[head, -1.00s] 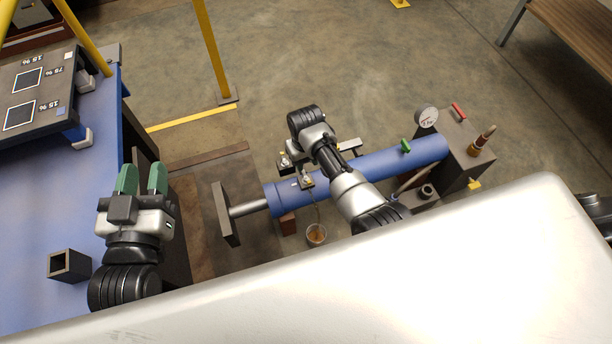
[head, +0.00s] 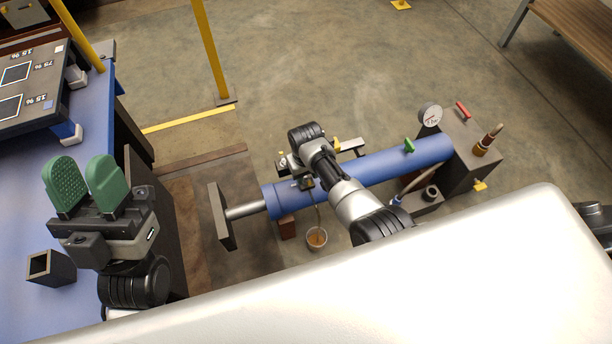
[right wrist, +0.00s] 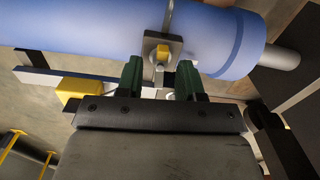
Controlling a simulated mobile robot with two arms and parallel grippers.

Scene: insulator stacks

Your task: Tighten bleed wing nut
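In the right wrist view, a small yellow nut (right wrist: 162,51) sits on a grey square fitting (right wrist: 176,46) on the blue cylinder (right wrist: 110,20). My right gripper (right wrist: 160,68) is open, its green fingers on either side just short of the nut; I cannot tell whether they touch it. My left gripper (head: 82,172) is open and empty above the blue bench.
A cup (head: 317,238) with brownish liquid stands below the cylinder, under a thin tube. A pressure gauge (head: 430,115) and a grey block (head: 465,150) are at the cylinder's right end. A square tube (head: 50,267) stands on the blue bench (head: 30,200).

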